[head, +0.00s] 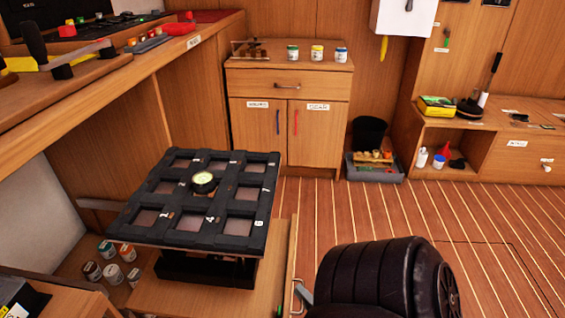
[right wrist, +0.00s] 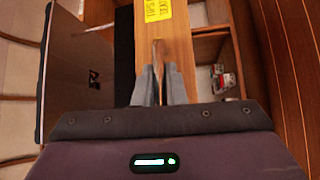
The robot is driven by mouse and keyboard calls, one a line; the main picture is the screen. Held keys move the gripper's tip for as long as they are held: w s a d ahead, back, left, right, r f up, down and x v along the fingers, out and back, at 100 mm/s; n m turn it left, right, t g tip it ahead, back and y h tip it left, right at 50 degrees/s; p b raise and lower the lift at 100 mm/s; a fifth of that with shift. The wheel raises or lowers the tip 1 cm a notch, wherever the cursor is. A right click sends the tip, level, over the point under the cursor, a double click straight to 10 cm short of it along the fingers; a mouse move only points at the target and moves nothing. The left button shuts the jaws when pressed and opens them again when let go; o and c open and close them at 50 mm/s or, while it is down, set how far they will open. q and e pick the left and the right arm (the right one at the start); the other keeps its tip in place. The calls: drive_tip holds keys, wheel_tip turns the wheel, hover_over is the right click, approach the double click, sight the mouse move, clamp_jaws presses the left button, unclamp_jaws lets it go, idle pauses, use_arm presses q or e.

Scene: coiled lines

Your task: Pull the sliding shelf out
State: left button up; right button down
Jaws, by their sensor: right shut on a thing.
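The sliding shelf (head: 180,297) is a light wooden board low in front of the bench in the head view. A black grid stand with numbered squares (head: 194,222) is on it, with a round gauge on top. A metal handle (head: 297,297) shows at the shelf's right edge. My right gripper (head: 303,292) is at this handle, partly hidden by my dark arm. In the right wrist view, its grey fingers (right wrist: 160,88) are shut at the wooden shelf (right wrist: 180,50), which bears a yellow label; the gripped part is mostly hidden. My left gripper is out of view.
Several small jars (head: 113,262) stand left of the grid stand. A wooden cabinet (head: 288,115) with jars on top stands behind. A grey crate (head: 375,173) sits on the floor beside it. The striped floor (head: 340,215) right of the shelf is clear.

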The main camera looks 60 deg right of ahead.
drive_tip(key=shift+s+d, duration=0.2)
drive_tip(key=shift+s, duration=0.55)
drive_tip(key=shift+f, duration=0.1)
drive_tip(key=c, duration=1.8)
unclamp_jaws()
drive_tip(key=shift+o, duration=0.2)
drive_tip(key=r+v, duration=0.1)
drive_tip(key=v, duration=0.6)
drive_tip(key=shift+s+f, duration=0.35)
drive_tip(key=shift+f, duration=0.2)
drive_tip(key=shift+a, duration=0.15)
